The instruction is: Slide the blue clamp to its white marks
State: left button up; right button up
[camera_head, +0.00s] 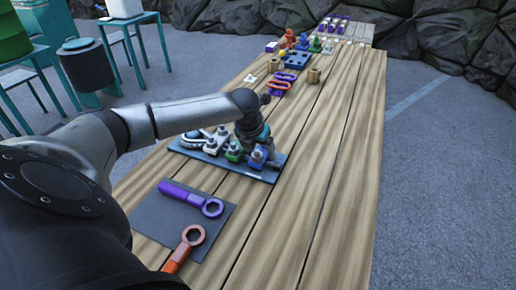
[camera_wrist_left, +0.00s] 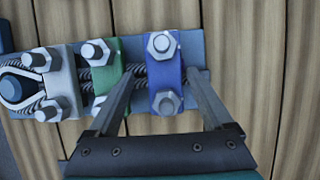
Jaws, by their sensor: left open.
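The blue clamp (camera_wrist_left: 163,75) sits on the cable on a dark board (camera_head: 259,174), with two bolts on it. It also shows in the head view (camera_head: 257,158) at the right end of the row. My left gripper (camera_wrist_left: 160,90) is open, with one finger on each side of the blue clamp. The left finger is between the blue and green clamps. The green clamp (camera_wrist_left: 104,85) and a grey clamp (camera_wrist_left: 62,85) are to the left along the cable. I cannot make out the white marks clearly. My right gripper is not in view.
A dark mat (camera_head: 150,222) with a purple wrench (camera_head: 190,198) and an orange wrench (camera_head: 184,249) lies nearer to me. Small coloured parts and wooden pieces (camera_head: 314,76) stand farther along the table. The right side of the table (camera_head: 335,180) is clear.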

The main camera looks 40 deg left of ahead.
pick_arm(q)
jog(key=p+v, duration=0.3)
jog(key=v, duration=1.2)
jog(key=shift+r+p, duration=0.2)
jog(key=shift+p, duration=0.15)
jog(key=shift+f, duration=0.1)
